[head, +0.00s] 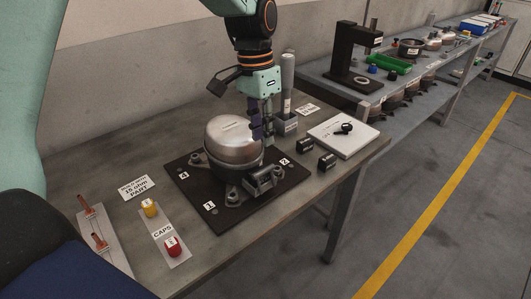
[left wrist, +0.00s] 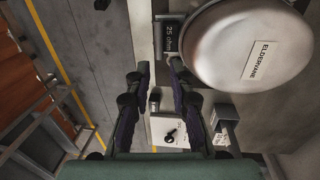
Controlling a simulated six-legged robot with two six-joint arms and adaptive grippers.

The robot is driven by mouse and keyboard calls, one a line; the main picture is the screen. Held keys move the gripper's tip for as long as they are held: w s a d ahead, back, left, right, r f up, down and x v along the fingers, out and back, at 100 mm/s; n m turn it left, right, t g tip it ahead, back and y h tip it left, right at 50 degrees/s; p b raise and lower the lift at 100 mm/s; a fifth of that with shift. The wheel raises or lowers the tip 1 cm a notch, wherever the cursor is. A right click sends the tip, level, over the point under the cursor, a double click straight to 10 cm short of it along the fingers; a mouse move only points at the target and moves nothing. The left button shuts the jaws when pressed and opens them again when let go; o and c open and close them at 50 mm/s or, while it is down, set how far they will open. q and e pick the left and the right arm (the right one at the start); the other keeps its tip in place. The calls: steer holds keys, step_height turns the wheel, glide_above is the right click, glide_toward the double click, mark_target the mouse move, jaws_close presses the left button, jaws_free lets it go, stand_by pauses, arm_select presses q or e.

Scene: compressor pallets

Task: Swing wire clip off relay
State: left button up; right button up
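The silver domed compressor (head: 230,145) stands on a black mat (head: 220,215) with numbered corners. A small grey-framed relay housing (head: 264,181) sits low on its near right side. In the left wrist view a black block marked "25 ohm" (left wrist: 170,38) lies beside the compressor dome (left wrist: 220,45). The wire clip cannot be clearly made out. My left gripper (head: 262,132) is at the right side of the dome, above the relay housing. In its wrist view (left wrist: 159,67) the fingers are apart with nothing between them, and the block lies just beyond the tips. My right gripper is out of view.
A tall grey tube stands in a holder (head: 288,85) behind the gripper. A caps strip (head: 164,235) is at front left. A second bench (head: 430,70) stands beyond.

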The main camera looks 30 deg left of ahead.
mark_target(265, 168)
arm_select(q)
steer(key=f, duration=0.4)
steer(key=d+f+b, duration=0.1)
steer(key=f, duration=0.1)
steer(key=shift+s+f, duration=0.25)
steer(key=shift+s, duration=0.1)
steer(key=shift+a+f, duration=0.1)
steer(key=shift+f, duration=0.55)
steer(key=shift+c, duration=0.3)
jaws_close()
